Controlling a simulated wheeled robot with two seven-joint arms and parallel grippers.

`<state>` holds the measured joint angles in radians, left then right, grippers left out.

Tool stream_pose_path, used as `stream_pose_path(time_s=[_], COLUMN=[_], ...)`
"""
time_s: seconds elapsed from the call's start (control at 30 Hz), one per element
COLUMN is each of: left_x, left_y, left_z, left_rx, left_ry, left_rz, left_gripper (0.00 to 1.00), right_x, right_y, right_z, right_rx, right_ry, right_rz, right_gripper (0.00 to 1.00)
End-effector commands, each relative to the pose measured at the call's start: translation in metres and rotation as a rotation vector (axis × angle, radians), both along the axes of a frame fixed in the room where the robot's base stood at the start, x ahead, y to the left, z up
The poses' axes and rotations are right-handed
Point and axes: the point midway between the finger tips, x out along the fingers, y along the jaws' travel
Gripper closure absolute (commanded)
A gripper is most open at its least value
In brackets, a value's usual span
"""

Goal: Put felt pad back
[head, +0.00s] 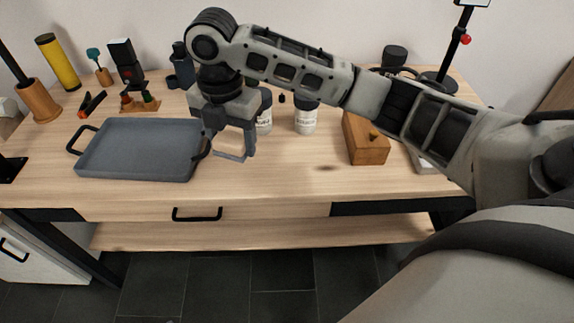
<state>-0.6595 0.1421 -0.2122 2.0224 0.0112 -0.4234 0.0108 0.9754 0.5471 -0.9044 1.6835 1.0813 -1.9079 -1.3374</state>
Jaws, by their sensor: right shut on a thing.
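My right gripper (231,155) is over the table beside the right end of the grey tray (140,148), pointing down. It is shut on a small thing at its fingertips. That thing is too small and too hidden by the fingers to make out, and I cannot tell whether it is the felt pad. I cannot pick out a felt pad for sure elsewhere on the table. My left gripper is not in view.
Two white-labelled jars (305,120) stand behind the gripper. A wooden box (365,140) is to the right. A yellow tube (58,62), a wooden cup (38,100) and small tools line the back left. The front middle of the wooden table (290,185) is clear.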

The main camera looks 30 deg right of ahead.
Motion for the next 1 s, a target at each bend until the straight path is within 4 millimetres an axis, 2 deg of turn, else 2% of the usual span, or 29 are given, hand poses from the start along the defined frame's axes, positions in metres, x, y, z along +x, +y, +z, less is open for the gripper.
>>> stream_pose_path(time_s=[0.13,0.27,0.33,0.47,0.7,0.83,1.0], left_x=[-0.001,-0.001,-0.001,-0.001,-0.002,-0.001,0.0], left_y=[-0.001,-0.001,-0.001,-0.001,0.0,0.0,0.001], left_z=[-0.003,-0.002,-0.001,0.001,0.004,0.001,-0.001], left_rx=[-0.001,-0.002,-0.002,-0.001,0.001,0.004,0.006], left_ry=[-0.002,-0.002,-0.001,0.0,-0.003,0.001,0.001], left_rz=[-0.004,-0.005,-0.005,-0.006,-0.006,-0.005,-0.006], left_gripper=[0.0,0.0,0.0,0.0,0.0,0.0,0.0], right_x=[0.007,0.01,0.011,0.012,0.018,0.02,0.022], right_y=[0.003,0.002,-0.005,-0.031,-0.091,-0.109,-0.125], right_z=[-0.007,-0.01,-0.013,-0.024,-0.05,-0.077,-0.095], right_rx=[-0.003,-0.004,-0.006,-0.008,-0.008,-0.006,-0.005], right_ry=[-0.001,0.0,0.002,0.005,0.005,0.004,0.001], right_rz=[0.246,0.351,0.371,0.373,0.37,0.373,0.376], right_gripper=[0.64,0.64,0.64,0.64,0.64,0.64,0.64])
